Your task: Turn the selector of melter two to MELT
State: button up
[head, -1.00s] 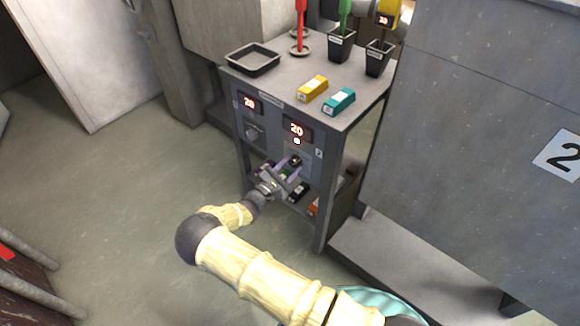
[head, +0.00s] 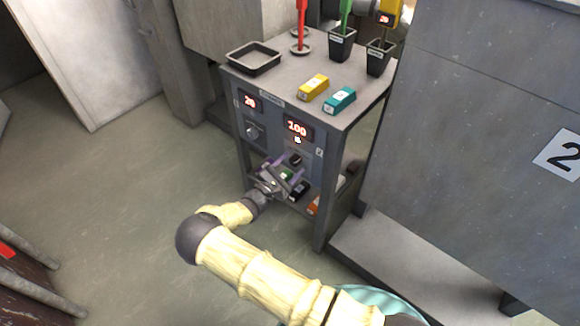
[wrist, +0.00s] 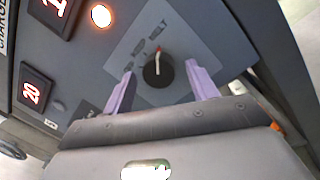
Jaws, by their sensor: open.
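Melter two's selector (wrist: 158,72) is a round dark knob with a pale, red-tipped pointer on a grey plate. In the wrist view the pointer aims up at the MELT label (wrist: 160,30); other labels sit to its left. In the head view the selector (head: 296,159) shows as a dark knob. Melter two's display (head: 297,127) reads 100, and a lamp (wrist: 101,16) near it glows. My gripper (head: 284,172) is open at the panel. Its two purple fingers (wrist: 159,80) stand apart on either side of the knob, with gaps visible.
Melter one's display (head: 250,101) reads 20, above its own knob (head: 253,131). On the cabinet top are a black tray (head: 253,58), a yellow block (head: 313,87), a teal block (head: 340,100) and dark pots (head: 342,43). A large grey unit (head: 465,140) stands close on the right.

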jog(key=p+v, duration=0.1)
jog(key=v, duration=1.6)
jog(key=shift+s, duration=0.2)
jog(key=s+d+r+m+g+y, duration=0.1)
jog(key=d+r+m+g, duration=0.2)
jog(key=d+m+g, duration=0.35)
jog(key=s+d+r+m+g, duration=0.1)
jog(key=d+r+m+g, duration=0.25)
jog(key=d+g, duration=0.6)
jog(key=s+d+r+m+t+y, duration=0.2)
jog(key=s+d+r+m+y, duration=0.4)
jog(key=r, duration=0.2)
jog(key=s+d+r+m+t+y, duration=0.2)
jog(key=s+d+r+m+y, duration=0.4)
jog(key=r, duration=0.3)
notch_tip(320, 180, up, 27)
jog(key=h+p, duration=0.1)
jog(key=p, duration=2.6)
jog(key=shift+w+d+f+n+g, duration=0.25)
jog(key=shift+w+d+n+g, duration=0.05)
